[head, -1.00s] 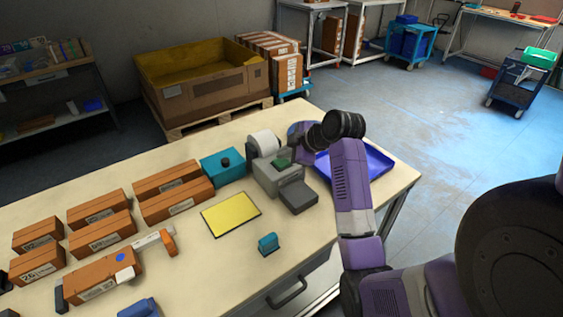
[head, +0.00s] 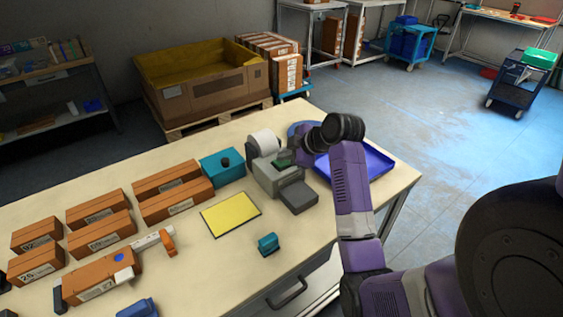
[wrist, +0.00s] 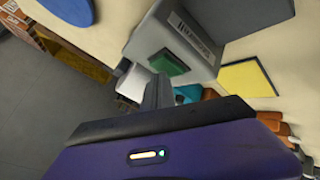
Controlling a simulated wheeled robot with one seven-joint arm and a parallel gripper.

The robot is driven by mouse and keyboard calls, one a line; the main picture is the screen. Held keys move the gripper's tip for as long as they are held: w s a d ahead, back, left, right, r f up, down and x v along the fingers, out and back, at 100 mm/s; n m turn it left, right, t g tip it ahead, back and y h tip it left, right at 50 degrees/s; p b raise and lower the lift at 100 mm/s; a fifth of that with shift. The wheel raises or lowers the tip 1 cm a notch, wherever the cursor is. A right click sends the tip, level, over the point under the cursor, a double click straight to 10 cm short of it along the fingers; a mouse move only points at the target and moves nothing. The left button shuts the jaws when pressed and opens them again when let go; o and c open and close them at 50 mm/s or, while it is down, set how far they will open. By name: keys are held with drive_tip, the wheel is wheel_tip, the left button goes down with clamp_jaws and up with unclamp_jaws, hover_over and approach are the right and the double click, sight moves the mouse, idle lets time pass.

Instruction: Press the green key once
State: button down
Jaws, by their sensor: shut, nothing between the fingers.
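The green key (head: 282,164) is a flat block on top of the grey label printer (head: 264,182). In the wrist view, the green key (wrist: 168,62) lies just beyond my fingers, on the printer's light casing (wrist: 150,38). My gripper (wrist: 158,88) is shut and empty, its fingertips close to the key's edge. In the head view, my gripper (head: 289,155) is at the printer's top, partly over the key. I cannot tell whether the tips touch the key.
A white paper roll (head: 265,143) stands behind the printer. A teal box (head: 222,167) is to its left, a blue tray (head: 368,163) to its right. A yellow pad (head: 231,214) and a small teal object (head: 268,244) lie in front.

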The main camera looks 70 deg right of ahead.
sight(284, 163)
drive_tip(key=shift+f, duration=0.45)
idle(0.5)
drive_tip(key=shift+r, duration=0.1)
drive_tip(key=shift+r+p, duration=0.75)
drive_tip(key=shift+r, duration=0.25)
wheel_tip(284, 163, up, 5)
drive_tip(key=p, duration=0.4)
